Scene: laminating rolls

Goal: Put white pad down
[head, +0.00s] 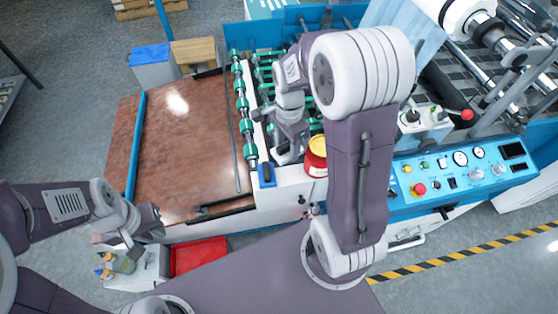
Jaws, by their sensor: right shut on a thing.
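My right gripper (285,152) points down over the near end of the green roller row, beside the red jar with a yellow lid (316,156). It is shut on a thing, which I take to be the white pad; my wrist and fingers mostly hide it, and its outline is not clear. My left gripper (137,248) hangs at the near left, just off the near edge of the brown table and above a small white stand with bottles. Its jaws are too small to read.
The brown table (180,150) is broad and mostly clear. Green rollers (241,105) line its right side. A blue-and-white block (266,175) sits by my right gripper. A blue control panel (460,170) stands right. A red tray (199,257) and bottles (122,264) are near left.

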